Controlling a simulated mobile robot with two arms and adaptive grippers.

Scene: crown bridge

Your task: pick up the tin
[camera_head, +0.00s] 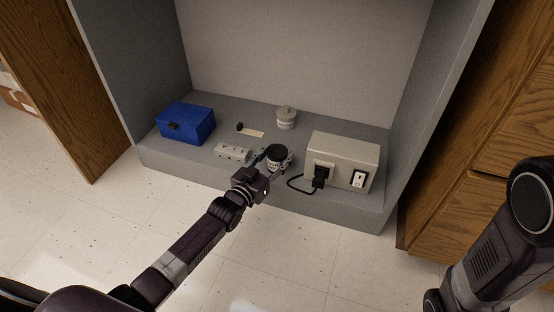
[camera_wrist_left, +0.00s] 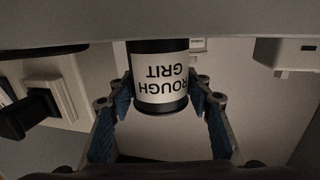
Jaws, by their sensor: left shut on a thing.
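The tin (camera_head: 277,154) is a short cylinder with a dark top and a white label, near the front edge of the grey shelf in the head view. In the left wrist view the tin (camera_wrist_left: 160,80) shows upside-down text reading "ROUGH GRIT". My left gripper (camera_head: 272,160) has a finger on each side of the tin and is shut on it. Its blue-padded fingers show in the left wrist view (camera_wrist_left: 160,103). I cannot tell whether the tin touches the shelf. My right gripper is out of view; part of my right arm shows at the lower right.
A beige box (camera_head: 342,154) with a switch and a black plug and cable stands close right of the tin. A white socket strip (camera_head: 233,153) lies left. A blue box (camera_head: 186,123) and a lidded pale jar (camera_head: 286,118) stand farther back. Grey side walls enclose the shelf.

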